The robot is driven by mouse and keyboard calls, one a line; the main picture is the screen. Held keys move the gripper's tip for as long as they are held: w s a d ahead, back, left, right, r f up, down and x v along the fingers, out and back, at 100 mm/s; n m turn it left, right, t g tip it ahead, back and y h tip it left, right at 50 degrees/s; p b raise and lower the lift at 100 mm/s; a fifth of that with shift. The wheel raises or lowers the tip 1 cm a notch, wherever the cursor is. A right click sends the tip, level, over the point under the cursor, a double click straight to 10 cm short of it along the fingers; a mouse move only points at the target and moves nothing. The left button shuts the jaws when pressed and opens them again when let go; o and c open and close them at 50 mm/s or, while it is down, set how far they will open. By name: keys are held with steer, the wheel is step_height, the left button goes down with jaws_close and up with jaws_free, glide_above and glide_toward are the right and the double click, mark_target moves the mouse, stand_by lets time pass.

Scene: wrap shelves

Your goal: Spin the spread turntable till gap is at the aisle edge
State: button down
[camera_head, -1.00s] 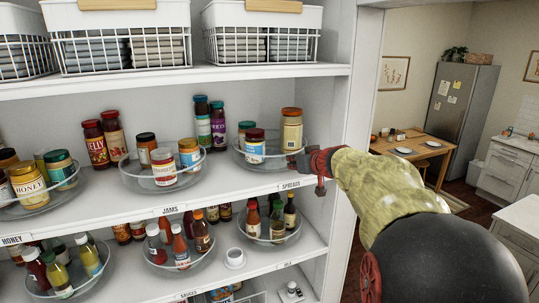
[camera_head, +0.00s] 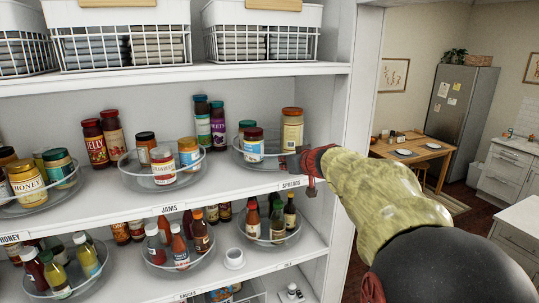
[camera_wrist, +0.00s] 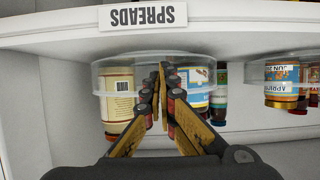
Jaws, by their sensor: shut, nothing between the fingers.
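The spreads turntable (camera_head: 270,161) is a clear round tray with a raised rim, on the middle shelf above the "SPREADS" label (camera_head: 290,184). My gripper (camera_head: 286,163) is shut and empty at that front right rim. In the upside-down wrist view, the fingertips (camera_wrist: 161,70) overlap the rim (camera_wrist: 120,62), between the tall jar and the red-lidded jar. Whether they touch the rim is unclear.
The jams turntable (camera_head: 140,181) stands to the left. The shelf's side wall (camera_head: 325,120) is close on the right. The shelf above (camera_head: 180,76) carries white wire baskets. Sauce bottles stand on turntables (camera_head: 268,240) below.

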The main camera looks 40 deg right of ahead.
steer(key=shift+a, duration=0.15)
steer(key=shift+s+a+b, duration=0.1)
steer(key=shift+s+b, duration=0.3)
steer(key=shift+b, duration=0.1)
steer(key=shift+s+a+b, duration=0.25)
steer(key=shift+s+b, duration=0.15)
steer(key=shift+s, duration=0.2)
steer(key=shift+s+a+b, duration=0.25)
steer(key=shift+s+b, duration=0.15)
steer(key=shift+s, duration=0.15)
steer(key=v, duration=1.2)
